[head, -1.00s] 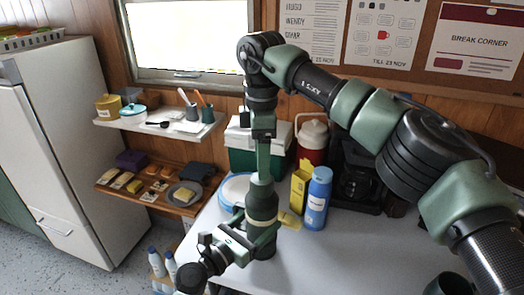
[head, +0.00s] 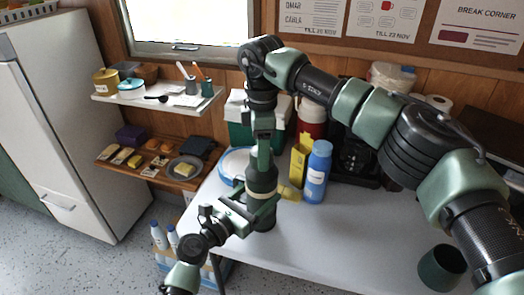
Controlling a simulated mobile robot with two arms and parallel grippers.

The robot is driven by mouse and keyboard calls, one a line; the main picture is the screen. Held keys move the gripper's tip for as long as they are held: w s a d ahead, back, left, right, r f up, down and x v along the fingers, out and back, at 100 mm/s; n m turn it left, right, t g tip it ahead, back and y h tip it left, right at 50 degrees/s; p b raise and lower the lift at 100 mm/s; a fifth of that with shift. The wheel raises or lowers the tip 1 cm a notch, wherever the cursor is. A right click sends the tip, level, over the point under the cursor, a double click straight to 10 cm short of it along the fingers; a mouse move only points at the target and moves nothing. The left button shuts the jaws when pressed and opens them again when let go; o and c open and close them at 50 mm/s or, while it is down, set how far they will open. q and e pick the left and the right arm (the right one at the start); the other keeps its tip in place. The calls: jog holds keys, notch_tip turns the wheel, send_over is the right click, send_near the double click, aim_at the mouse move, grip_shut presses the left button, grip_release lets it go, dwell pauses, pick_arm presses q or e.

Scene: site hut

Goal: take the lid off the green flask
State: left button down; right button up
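The green flask (head: 262,182) stands upright on the white table, dark green with a pale band. My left gripper (head: 255,213) reaches in from the lower left, its fingers around the flask's lower body; it looks shut on it. My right gripper (head: 262,152) points straight down at the flask's top, where the lid is. Its fingers are seen edge-on and overlap the lid, so I cannot tell whether they grip it. The lid's edge is mostly hidden.
A cool box (head: 238,128), a red jug (head: 311,125) and a coffee maker (head: 357,158) are behind. A dark green cup (head: 441,268) is at right. The table's front middle is clear.

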jog(key=n, duration=0.7)
grip_shut()
jog(key=n, duration=0.4)
jog(key=shift+r+n, duration=0.1)
jog(key=shift+n, duration=0.3)
jog(key=n, duration=0.9)
jog(key=shift+n, duration=0.3)
jog(key=n, duration=1)
jog(key=shift+a, duration=0.1)
jog(key=n, duration=1.1)
jog(key=shift+n, duration=0.4)
